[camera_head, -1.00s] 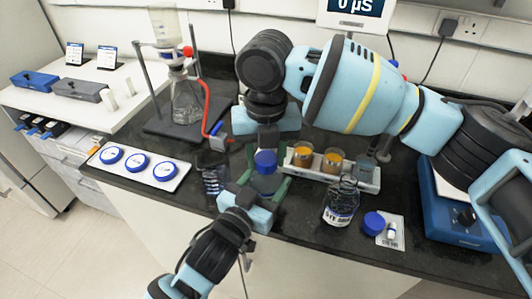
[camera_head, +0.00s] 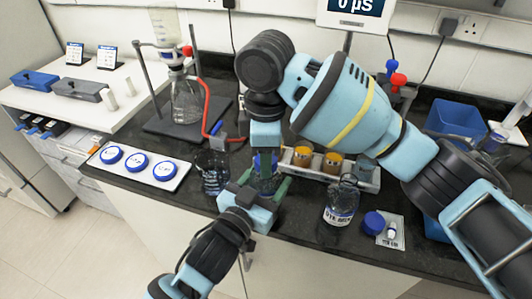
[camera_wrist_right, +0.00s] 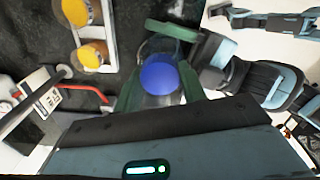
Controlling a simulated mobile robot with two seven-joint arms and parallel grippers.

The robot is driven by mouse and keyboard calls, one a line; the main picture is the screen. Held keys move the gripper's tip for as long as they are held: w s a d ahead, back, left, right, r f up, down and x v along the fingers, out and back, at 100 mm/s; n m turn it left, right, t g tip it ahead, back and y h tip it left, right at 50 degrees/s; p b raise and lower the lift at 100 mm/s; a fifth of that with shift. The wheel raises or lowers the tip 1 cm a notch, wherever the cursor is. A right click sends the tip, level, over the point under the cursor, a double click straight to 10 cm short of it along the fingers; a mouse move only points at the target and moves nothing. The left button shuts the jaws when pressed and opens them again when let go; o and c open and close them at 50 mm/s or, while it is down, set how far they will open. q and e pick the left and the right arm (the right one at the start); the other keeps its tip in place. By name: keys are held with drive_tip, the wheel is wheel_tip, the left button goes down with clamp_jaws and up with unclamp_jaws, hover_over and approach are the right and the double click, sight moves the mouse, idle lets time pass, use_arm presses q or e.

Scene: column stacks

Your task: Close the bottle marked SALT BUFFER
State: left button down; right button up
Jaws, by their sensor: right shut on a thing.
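A clear bottle (camera_head: 267,185) stands upright near the counter's front edge; its label is hidden. My left gripper (camera_head: 269,183) has its green fingers around the bottle's body and looks shut on it. A blue cap (camera_head: 264,162) is at the bottle's top; it also shows in the right wrist view (camera_wrist_right: 160,75). My right gripper (camera_head: 265,157) points straight down from above, its fingers shut on the cap's sides. I cannot tell how far the cap is seated on the neck.
A labelled open bottle (camera_head: 341,203) stands to the right, beside another blue cap (camera_head: 373,222) near a small pad. A white rack (camera_head: 368,183) with amber-filled jars is behind. An empty glass vessel (camera_head: 213,174) is close on the left. A tray with blue-rimmed dishes (camera_head: 137,165) lies farther left.

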drive_tip(key=m, duration=0.9)
drive_tip(key=shift+m, duration=0.4)
drive_tip(key=m, duration=0.4)
drive_tip(key=shift+m, duration=0.3)
drive_tip(key=m, duration=0.4)
drive_tip(key=shift+f, duration=0.1)
drive_tip(key=o, duration=1.2)
drive_tip(key=shift+c, duration=0.2)
wheel_tip(320, 180, up, 12)
